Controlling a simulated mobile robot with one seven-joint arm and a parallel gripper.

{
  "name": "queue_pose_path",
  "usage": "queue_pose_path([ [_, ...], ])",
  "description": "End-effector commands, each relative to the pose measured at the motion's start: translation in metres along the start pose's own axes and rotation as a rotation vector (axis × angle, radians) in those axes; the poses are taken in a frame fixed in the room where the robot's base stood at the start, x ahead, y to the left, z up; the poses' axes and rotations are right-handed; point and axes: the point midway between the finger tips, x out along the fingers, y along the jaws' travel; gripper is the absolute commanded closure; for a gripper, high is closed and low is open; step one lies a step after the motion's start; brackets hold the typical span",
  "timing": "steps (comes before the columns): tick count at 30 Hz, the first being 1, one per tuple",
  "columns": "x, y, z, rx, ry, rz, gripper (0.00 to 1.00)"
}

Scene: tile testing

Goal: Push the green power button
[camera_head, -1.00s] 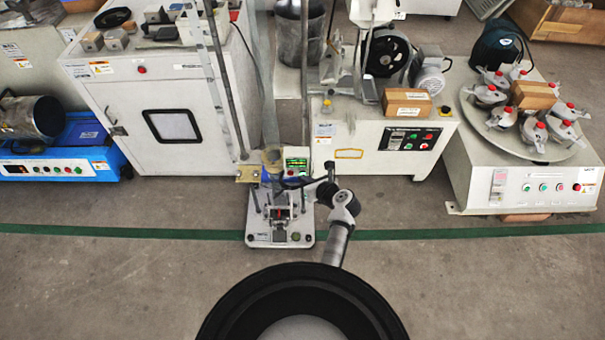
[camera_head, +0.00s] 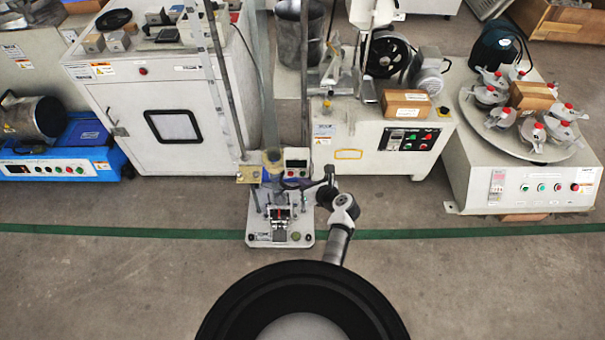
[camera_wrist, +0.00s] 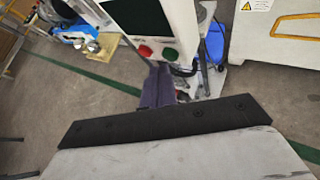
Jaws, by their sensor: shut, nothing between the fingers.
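The control box (camera_wrist: 180,18) of the small tester stands at the top of the wrist view, its screen (camera_wrist: 140,18) dark. Below the screen are a red button (camera_wrist: 144,50) and, to its right, the green button (camera_wrist: 169,54). My gripper (camera_wrist: 158,70) is shut and empty, its dark fingers pointing at the box just below the buttons. I cannot tell whether they touch a button. In the head view the control box (camera_head: 296,155) is small, and my arm reaches it from the lower right.
The tester's white base (camera_head: 262,236) is on the floor by the green line. A large white cabinet (camera_head: 150,100) stands left, and a white machine with a black panel (camera_head: 408,139) stands right. The floor in front is clear.

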Motion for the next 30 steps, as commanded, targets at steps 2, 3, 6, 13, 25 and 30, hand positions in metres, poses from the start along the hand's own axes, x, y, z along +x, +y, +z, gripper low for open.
queue_pose_path([
  [2, 0.0, 0.0, 0.0, 0.0, 0.0, 0.0, 1.0],
  [3, 0.0, 0.0, 0.0, 0.0, 0.0, 0.0, 1.0],
  [6, -0.004, 0.003, -0.002, 0.0, 0.002, 0.0, 1.0],
  [13, -0.02, 0.015, -0.012, 0.0, 0.002, 0.0, 1.0],
  [25, -0.042, 0.03, -0.03, 0.0, 0.001, 0.0, 1.0],
  [30, -0.042, 0.03, -0.031, -0.001, 0.0, 0.0, 1.0],
])
